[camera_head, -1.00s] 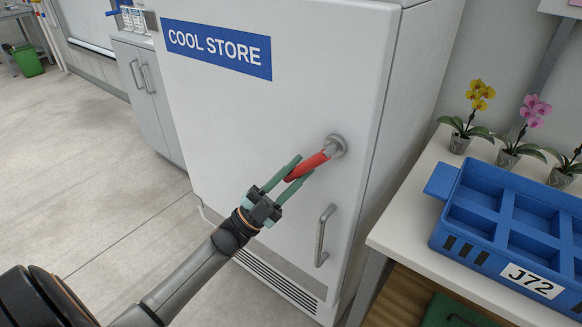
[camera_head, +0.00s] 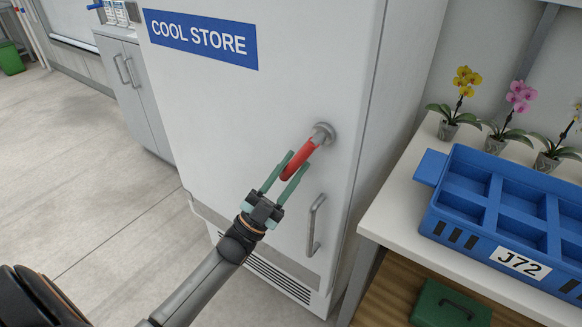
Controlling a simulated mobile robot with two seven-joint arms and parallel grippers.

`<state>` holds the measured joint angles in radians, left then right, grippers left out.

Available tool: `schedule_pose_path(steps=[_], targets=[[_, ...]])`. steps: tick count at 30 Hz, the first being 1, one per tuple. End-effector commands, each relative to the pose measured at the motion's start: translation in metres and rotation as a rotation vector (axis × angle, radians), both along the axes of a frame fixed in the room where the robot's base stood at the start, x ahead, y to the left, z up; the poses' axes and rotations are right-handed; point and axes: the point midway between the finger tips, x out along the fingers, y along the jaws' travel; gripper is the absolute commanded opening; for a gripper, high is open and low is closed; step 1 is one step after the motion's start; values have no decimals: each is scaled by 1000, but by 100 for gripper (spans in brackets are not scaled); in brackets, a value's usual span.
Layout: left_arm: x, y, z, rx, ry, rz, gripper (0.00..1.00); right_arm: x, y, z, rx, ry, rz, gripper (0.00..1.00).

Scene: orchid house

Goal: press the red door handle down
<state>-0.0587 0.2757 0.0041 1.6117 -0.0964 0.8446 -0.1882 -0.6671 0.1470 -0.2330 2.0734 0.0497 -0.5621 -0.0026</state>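The red door handle (camera_head: 299,160) is a lever on a round metal mount (camera_head: 324,133) on the white cool store door (camera_head: 250,115). From the mount it slants down to the left. My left gripper (camera_head: 298,163) has its two green fingers on either side of the lever's free part, close against it. The fingers look shut on the lever, and their tips partly hide it. The door is shut. My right gripper is not in view.
A grey vertical pull handle (camera_head: 315,225) sits on the door below the lever. At right, a table (camera_head: 392,205) holds a blue crate (camera_head: 480,241) marked J72 and several potted orchids (camera_head: 515,105). A green case (camera_head: 450,305) lies underneath. The floor at left is clear.

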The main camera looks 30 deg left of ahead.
Motion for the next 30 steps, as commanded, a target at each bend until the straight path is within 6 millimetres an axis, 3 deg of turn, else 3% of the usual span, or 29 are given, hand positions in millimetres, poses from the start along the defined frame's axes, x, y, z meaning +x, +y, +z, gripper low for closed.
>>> schedule_pose_path(steps=[1,6,17,30], targets=[[0,0,-1,0,2,-1,37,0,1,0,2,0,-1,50],[0,0,0,2,0,1,56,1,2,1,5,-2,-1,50],[-5,2,-6,3,1,1,57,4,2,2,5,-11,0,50],[-63,26,-66,2,4,2,57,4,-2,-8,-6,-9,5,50]])
